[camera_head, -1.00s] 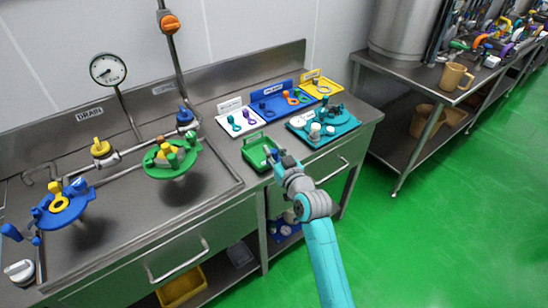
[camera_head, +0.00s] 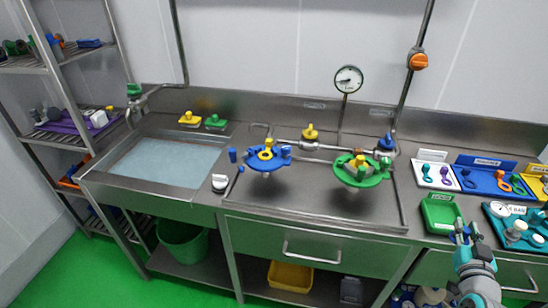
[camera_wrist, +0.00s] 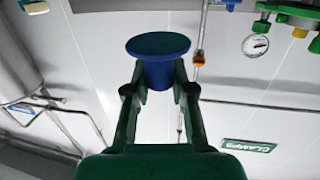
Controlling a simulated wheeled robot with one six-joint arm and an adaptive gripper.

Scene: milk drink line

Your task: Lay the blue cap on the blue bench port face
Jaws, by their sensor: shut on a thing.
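My gripper (camera_wrist: 159,95) is shut on the blue cap (camera_wrist: 158,58), a round blue piece with a wide flat disc and a narrower body between the fingers. In the head view my gripper (camera_head: 464,236) is at the right, by the green tray, with a small blue piece at its tip. The blue bench port (camera_head: 256,164) is a blue round fixture on the bench left of my gripper, well apart from it. A yellow ring-shaped part and blue knobs sit on it, so its face is partly hidden.
A green port fixture (camera_head: 343,176) stands between my gripper and the blue one. The green tray (camera_head: 437,222) and a teal tray (camera_head: 492,222) with parts lie near my gripper. A pressure gauge (camera_head: 348,79) and pipes rise behind. A sink (camera_head: 128,165) is at the left.

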